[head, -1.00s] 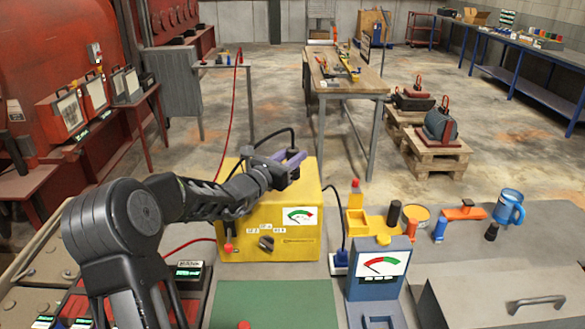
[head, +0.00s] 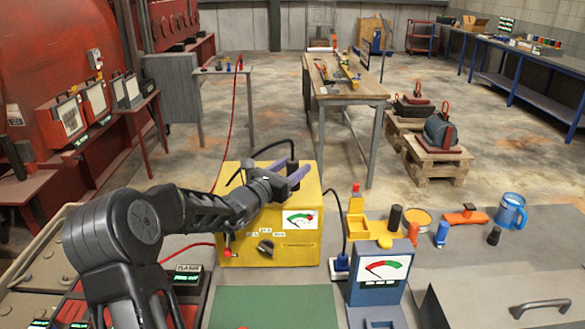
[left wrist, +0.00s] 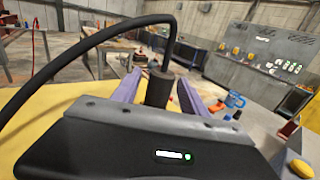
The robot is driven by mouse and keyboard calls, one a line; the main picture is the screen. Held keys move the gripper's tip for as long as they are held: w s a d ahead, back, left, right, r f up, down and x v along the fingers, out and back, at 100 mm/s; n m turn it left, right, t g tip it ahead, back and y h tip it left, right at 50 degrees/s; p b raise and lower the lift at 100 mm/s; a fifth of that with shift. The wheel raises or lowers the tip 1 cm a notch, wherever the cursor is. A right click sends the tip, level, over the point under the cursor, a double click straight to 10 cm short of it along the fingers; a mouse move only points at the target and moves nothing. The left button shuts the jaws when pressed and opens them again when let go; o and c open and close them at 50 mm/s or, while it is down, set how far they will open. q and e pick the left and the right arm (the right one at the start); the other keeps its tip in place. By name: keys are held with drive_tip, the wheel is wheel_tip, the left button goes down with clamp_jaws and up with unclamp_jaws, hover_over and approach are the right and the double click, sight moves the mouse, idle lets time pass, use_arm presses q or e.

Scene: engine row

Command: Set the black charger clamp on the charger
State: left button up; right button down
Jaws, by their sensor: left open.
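The charger (head: 270,233) is a yellow box with a dial, standing on the bench left of centre in the head view. The black charger clamp (head: 291,164), a dark upright piece on a black cable, is at the charger's top right. My left gripper (head: 300,176) is open, its purple fingers over the charger top. In the left wrist view the clamp (left wrist: 158,88) stands between the two spread fingers (left wrist: 160,92), and the charger's yellow top (left wrist: 60,105) shows below. The clamp's foot is hidden, so I cannot tell whether it touches the charger. My right gripper is not in view.
A blue-grey meter (head: 380,275) stands right of the charger. Beside it are a yellow tray (head: 357,228), a blue mug (head: 510,211) and small bottles. A grey lidded case (head: 500,295) fills the front right. The black cable (left wrist: 70,60) arches past my left gripper.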

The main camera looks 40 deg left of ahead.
use_arm(q)
drive_tip(key=shift+r, duration=0.1)
drive_tip(key=shift+r+p, duration=0.2)
drive_tip(key=shift+p, duration=0.1)
drive_tip(key=s, duration=1.2)
drive_tip(key=shift+d, duration=0.15)
drive_tip(key=shift+f, duration=0.15)
